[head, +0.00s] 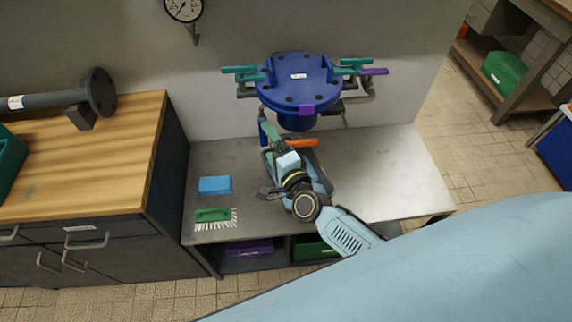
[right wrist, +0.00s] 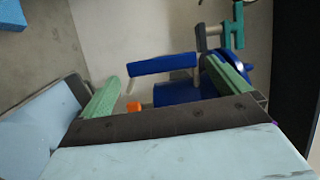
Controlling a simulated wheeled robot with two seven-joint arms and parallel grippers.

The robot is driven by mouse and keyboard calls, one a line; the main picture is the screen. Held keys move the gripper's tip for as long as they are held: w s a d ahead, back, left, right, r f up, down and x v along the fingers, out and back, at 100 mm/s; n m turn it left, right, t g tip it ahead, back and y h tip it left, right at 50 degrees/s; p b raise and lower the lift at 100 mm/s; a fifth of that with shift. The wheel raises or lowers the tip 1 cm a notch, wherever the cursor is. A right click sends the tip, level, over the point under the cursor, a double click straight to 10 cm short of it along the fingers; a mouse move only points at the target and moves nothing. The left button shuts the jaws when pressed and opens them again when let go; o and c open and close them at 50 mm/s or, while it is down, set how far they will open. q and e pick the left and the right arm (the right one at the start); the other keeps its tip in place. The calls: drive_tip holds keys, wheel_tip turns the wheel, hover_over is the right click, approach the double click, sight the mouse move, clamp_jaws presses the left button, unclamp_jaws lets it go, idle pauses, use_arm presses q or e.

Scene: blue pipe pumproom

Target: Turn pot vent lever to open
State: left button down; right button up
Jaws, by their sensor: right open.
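The blue pot (head: 297,82) with its bolted lid is on the wall above the bench. Small levers stand around it: teal ones left (head: 240,70) and right (head: 354,64), and a purple one (head: 374,72) at right. An orange lever (head: 303,142) and a blue lever (head: 263,131) show below it. I cannot tell which is the vent lever. My right gripper (head: 270,141) is open below the pot's left side. In the right wrist view the blue lever (right wrist: 162,64) appears between its green fingers; contact cannot be told. My left gripper is not in view.
A metal bench (head: 375,180) lies below, with a blue sponge (head: 215,185) and green brush (head: 213,215) at left. A wooden-topped cabinet (head: 110,150) stands left, carrying a grey flanged pipe (head: 60,98). The bench's right part is clear.

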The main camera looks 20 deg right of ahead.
drive_tip(key=s+d, duration=0.1)
drive_tip(key=s, duration=0.9)
drive_tip(key=s+d+f+n+g, duration=0.1)
drive_tip(key=s+f+n+g, duration=0.35)
drive_tip(key=f, duration=0.85)
drive_tip(key=s+d+f+n+g, duration=0.1)
drive_tip(key=s+f+n+g, duration=0.35)
drive_tip(key=f, duration=0.75)
drive_tip(key=s+d+f+n+g, duration=0.2)
drive_tip(key=s+f, duration=0.3)
drive_tip(key=s, duration=0.4)
drive_tip(key=s+d+f+n+g+h+b, duration=0.1)
drive_tip(key=s+d+f+n+g, duration=0.1)
drive_tip(key=s, duration=0.7)
drive_tip(key=s+d+f+n+g+h, duration=0.1)
drive_tip(key=s+d+f+n+g, duration=0.1)
drive_tip(key=s+f+n, duration=0.4)
drive_tip(key=s+f+g, duration=0.1)
drive_tip(key=s+f, duration=0.1)
drive_tip(key=s, duration=0.1)
drive_tip(key=shift+f+g+b, duration=0.15)
drive_tip(key=shift+g+b, duration=0.15)
drive_tip(key=shift+b, duration=0.05)
